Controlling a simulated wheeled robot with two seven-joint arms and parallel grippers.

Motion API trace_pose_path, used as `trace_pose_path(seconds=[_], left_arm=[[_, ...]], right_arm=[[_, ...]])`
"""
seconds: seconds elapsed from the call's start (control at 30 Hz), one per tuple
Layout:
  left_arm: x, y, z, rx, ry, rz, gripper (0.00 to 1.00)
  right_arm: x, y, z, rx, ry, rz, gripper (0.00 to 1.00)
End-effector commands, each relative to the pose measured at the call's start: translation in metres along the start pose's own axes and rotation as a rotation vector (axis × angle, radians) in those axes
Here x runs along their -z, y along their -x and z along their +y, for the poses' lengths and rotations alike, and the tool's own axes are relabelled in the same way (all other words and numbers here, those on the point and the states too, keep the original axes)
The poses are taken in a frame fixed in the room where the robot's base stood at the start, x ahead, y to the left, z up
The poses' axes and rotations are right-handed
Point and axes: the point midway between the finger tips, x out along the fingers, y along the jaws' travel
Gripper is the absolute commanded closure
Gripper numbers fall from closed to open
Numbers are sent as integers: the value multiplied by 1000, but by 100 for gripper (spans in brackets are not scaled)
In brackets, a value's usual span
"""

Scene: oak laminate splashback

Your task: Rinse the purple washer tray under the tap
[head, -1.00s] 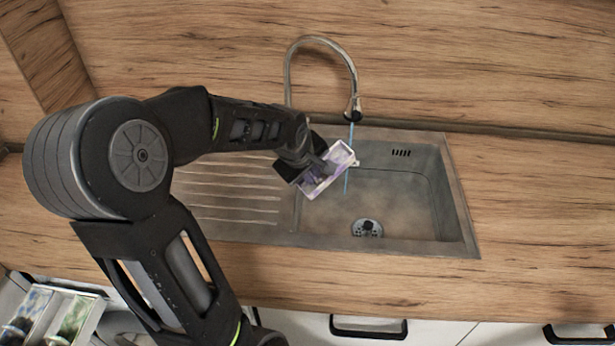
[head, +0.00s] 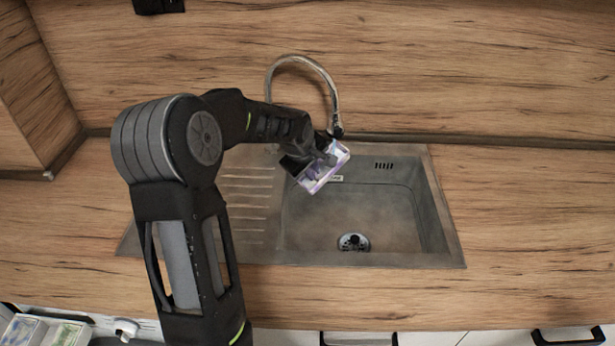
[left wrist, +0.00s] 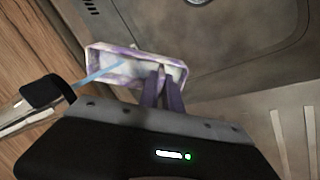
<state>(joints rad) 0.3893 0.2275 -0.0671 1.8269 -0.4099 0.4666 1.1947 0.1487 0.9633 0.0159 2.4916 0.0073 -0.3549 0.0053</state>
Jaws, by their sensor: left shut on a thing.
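The purple washer tray (head: 334,160) is a small, shallow, open tray, white with purple patches, held tilted over the left part of the sink. My left gripper (head: 316,163) is shut on its near side; in the left wrist view the fingers (left wrist: 163,88) grip the edge of the tray (left wrist: 105,70). The tap (head: 337,122) is a curved metal spout just above the tray. In the left wrist view, a blue stream of water (left wrist: 95,75) runs from the tap (left wrist: 42,92) into the tray. My right gripper is out of view.
The steel sink basin (head: 400,215) has a drain (head: 353,242) and is otherwise empty. A ribbed drainboard (head: 250,205) lies left of it, partly behind my arm. Other small trays (head: 62,334) sit low at the left. The wooden counter (head: 530,220) at right is clear.

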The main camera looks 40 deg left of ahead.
Motion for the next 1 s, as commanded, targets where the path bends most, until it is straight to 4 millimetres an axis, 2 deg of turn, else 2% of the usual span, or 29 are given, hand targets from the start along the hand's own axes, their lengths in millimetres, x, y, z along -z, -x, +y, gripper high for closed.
trace_pose_path(seconds=[0.2, 0.7, 1.0], left_arm=[[3, -7, 7, 0, 0, 0, 100], [4, -7, 9, -1, 0, 0, 100], [-2, -8, 11, -1, -1, 0, 100]], right_arm=[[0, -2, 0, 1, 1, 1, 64], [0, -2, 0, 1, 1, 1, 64], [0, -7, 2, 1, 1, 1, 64]])
